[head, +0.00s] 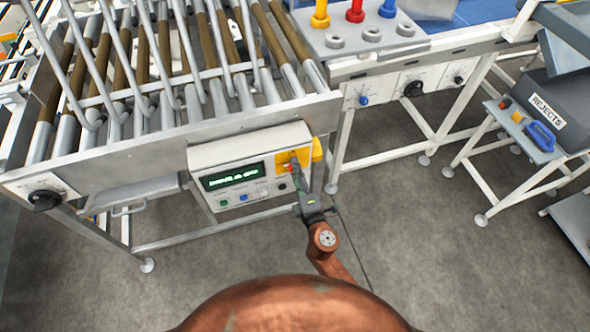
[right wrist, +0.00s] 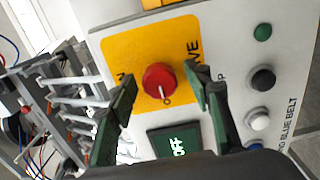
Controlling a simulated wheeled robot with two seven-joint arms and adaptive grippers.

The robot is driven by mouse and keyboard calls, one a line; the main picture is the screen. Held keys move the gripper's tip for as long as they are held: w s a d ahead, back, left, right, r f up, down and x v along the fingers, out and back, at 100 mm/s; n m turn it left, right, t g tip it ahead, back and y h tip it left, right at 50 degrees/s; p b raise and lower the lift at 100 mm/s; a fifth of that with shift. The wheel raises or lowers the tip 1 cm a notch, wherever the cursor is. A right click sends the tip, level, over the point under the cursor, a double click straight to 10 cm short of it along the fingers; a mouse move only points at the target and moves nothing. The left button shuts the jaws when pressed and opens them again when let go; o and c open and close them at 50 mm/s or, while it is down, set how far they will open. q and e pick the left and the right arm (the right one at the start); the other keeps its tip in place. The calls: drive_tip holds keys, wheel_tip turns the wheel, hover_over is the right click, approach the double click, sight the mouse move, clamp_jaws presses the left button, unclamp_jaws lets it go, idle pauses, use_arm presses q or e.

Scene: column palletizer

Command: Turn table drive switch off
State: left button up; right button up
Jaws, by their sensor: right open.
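The table drive switch is a red rotary knob (right wrist: 159,80) on a yellow plate (right wrist: 130,50). In the right wrist view its white pointer line points down, towards a label starting with "O" that is partly hidden. My right gripper (head: 295,176) is open at the yellow plate (head: 283,160) in the head view. In the right wrist view, the fingers (right wrist: 164,82) stand on either side of the knob, with visible gaps. A small dark display (right wrist: 174,143) below the plate appears to read "OFF". My left gripper is not in view.
The white control box (head: 235,150) carries a green-lettered display (head: 233,177) and several buttons. A roller conveyor (head: 140,100) stands behind it. A bench with knobs (head: 412,89) stands to the right, and a "REJECTS" bin (head: 545,111) farther right. Grey floor (head: 420,240) is free in front.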

drive_tip(key=v, duration=1.1)
drive_tip(key=shift+s, duration=0.35)
